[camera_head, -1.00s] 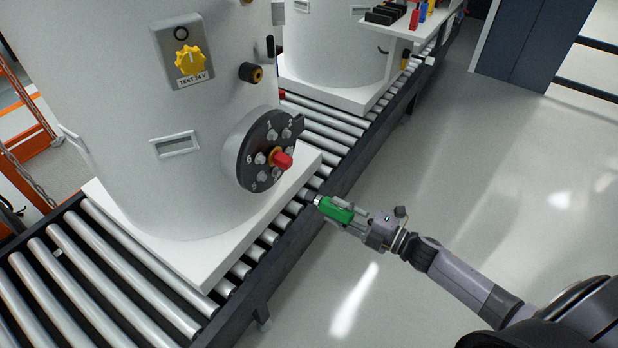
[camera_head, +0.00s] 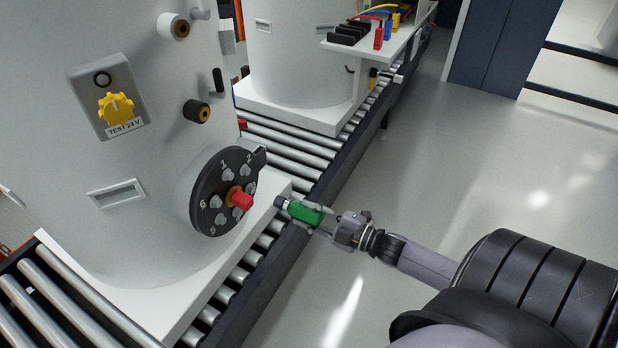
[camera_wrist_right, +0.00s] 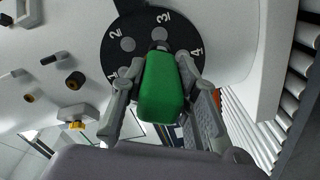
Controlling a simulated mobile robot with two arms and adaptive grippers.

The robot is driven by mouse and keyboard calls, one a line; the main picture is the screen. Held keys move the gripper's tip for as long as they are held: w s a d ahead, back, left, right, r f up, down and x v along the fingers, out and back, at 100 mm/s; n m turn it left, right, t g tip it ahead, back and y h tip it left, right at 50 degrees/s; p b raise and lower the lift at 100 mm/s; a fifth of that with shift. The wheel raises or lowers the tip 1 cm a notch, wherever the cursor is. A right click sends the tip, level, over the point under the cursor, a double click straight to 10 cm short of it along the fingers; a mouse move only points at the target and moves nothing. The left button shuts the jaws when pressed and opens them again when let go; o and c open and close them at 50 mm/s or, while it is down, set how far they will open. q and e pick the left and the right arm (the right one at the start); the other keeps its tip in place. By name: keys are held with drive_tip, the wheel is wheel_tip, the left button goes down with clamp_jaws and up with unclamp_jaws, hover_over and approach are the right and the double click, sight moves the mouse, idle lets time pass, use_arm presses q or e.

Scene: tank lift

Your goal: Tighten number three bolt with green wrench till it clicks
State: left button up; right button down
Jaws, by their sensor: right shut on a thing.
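My right gripper (camera_head: 318,218) is shut on the green wrench (camera_head: 303,212), to the right of the black numbered disc (camera_head: 207,187) on the tank's side. The wrench's metal tip points left toward the disc and looks apart from it. In the right wrist view my right gripper's fingers hold the green wrench (camera_wrist_right: 160,92) from both sides. Its tip lines up just below the number three bolt (camera_wrist_right: 159,33), under the printed 3; contact cannot be told. In the head view the number three bolt is hard to make out. My left gripper is not in view.
A red knob (camera_head: 241,201) sticks out from the disc's middle. A black pointer (camera_head: 259,158) juts from its rim. The white tank (camera_head: 150,185) stands on a roller conveyor (camera_head: 285,240). A second tank (camera_head: 300,65) stands behind. The floor at right is clear.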

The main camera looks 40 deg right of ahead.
sight(289, 205)
drive_tip(key=x, duration=0.3)
drive_tip(key=shift+w+a+b, duration=0.15)
drive_tip(key=shift+w+b, duration=0.2)
drive_tip(key=shift+b, duration=0.05)
drive_tip(key=shift+w+a, duration=0.1)
drive_tip(key=shift+w, duration=0.2)
drive_tip(key=shift+w+a, duration=0.2)
drive_tip(key=shift+w, duration=0.3)
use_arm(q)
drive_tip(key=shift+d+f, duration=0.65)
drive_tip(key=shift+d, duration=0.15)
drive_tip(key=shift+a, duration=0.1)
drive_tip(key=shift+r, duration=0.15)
use_arm(e)
drive_tip(key=shift+r, duration=0.1)
